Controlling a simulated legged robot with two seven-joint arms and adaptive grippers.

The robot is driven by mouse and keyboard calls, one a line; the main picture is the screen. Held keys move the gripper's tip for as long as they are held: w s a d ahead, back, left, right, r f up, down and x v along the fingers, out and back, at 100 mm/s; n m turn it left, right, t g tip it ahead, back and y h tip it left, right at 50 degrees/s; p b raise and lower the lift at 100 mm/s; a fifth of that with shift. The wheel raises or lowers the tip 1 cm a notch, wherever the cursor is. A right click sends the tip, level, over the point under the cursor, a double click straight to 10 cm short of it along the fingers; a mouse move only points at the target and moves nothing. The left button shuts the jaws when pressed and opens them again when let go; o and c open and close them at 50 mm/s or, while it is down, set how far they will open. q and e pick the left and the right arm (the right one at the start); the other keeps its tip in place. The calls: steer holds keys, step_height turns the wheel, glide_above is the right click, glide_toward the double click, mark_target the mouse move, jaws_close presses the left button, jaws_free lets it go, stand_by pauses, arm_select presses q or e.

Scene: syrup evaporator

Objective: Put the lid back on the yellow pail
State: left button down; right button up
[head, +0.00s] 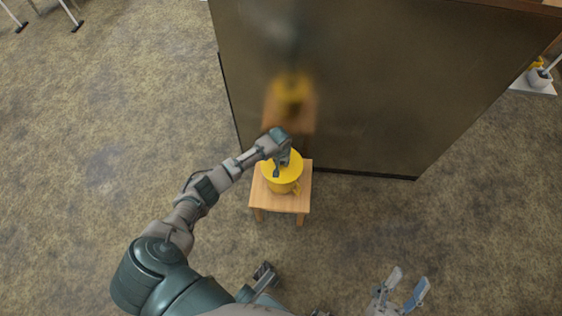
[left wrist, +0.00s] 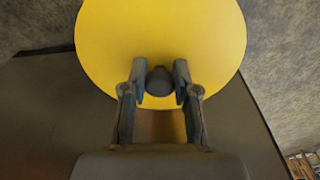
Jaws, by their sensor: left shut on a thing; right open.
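The yellow pail (head: 284,187) stands on a small wooden stool (head: 285,203). Its round yellow lid (head: 294,165) is over the top of the pail and covers the opening from above. I cannot tell whether the lid rests on the rim or hangs just above it. My left gripper (head: 283,163) is over the lid. In the left wrist view the yellow lid (left wrist: 160,35) shows a dark knob (left wrist: 159,82) near its lower edge, and my left gripper (left wrist: 159,75) is shut on that knob. My right gripper (head: 402,290) is open and empty at the bottom, well away from the pail.
A large, dark, shiny metal panel (head: 370,90) stands right behind the stool and reflects the pail. White and yellow items (head: 540,78) lie at the far right. Metal legs (head: 75,15) stand at the top left. The floor (head: 90,180) to the left is clear.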

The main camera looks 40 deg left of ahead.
stand_by(0.3)
arm_select(q)
steer(key=shift+c, duration=1.6)
jaws_free()
steer(key=shift+r+p, duration=3.2)
steer(key=shift+r, duration=0.35)
arm_select(e)
step_height(320, 180, up, 9)
steer(key=shift+s+t+y, duration=0.3)
steer(key=shift+s+t, duration=0.1)
steer(key=shift+s, duration=0.05)
arm_select(q)
steer(key=shift+f, duration=0.1)
jaws_close()
